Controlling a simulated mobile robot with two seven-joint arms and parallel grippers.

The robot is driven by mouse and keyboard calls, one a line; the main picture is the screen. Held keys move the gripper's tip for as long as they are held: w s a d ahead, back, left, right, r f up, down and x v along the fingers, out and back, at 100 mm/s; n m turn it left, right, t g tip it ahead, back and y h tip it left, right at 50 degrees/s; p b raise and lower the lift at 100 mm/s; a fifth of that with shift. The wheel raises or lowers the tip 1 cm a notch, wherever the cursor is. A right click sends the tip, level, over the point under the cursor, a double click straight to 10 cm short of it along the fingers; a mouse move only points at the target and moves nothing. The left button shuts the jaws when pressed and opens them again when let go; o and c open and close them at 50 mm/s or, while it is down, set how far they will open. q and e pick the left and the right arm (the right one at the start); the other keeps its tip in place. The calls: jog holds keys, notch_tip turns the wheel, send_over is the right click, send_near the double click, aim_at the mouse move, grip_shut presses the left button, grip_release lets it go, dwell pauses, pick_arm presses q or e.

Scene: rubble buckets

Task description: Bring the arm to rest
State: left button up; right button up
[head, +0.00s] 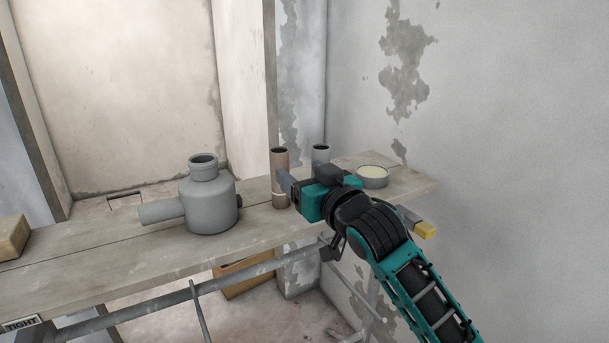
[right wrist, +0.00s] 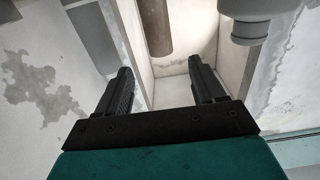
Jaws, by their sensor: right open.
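My right arm reaches in from the lower right in the head view. Its right gripper (head: 284,183) is over the plank shelf (head: 100,258), beside an upright brown tube (head: 280,162). In the right wrist view the two black fingers of the right gripper (right wrist: 161,66) stand apart with nothing between them. The brown tube (right wrist: 155,25) shows beyond the fingertips, apart from them. My left gripper is in neither view.
A grey pipe fitting (head: 209,207) with a side spout stands left of the gripper. A grey tube (head: 320,154) and a shallow round tin (head: 373,177) stand behind it. A yellow-ended tool (head: 425,230) lies near the right edge. A tan block (head: 12,238) is far left.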

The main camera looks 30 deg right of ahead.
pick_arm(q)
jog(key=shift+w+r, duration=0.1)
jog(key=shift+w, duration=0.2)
pick_arm(e)
jog(key=shift+f, duration=0.1)
jog(key=s+f+g, duration=0.1)
jog(key=f, duration=0.2)
jog(key=s+f+g, duration=0.1)
jog(key=f, duration=0.1)
jog(key=s+a+f+g, duration=0.1)
jog(key=s+f, duration=0.1)
jog(key=f, duration=0.1)
jog(key=shift+f, duration=0.3)
jog(key=s+a+f+n+g, duration=0.1)
jog(key=s+a+f+g, duration=0.1)
jog(key=s+f+g, duration=0.9)
jog(key=s+a+f+g, duration=0.1)
jog(key=s+f, duration=0.7)
jog(key=s, duration=0.9)
jog(key=w+a+f+n+t+y, duration=0.1)
jog(key=w+a+f+t, duration=0.2)
jog(key=w+f+t, duration=0.4)
jog(key=shift+w+f+t, duration=0.4)
jog(key=shift+w+f, duration=0.35)
jog(key=shift+f, duration=0.05)
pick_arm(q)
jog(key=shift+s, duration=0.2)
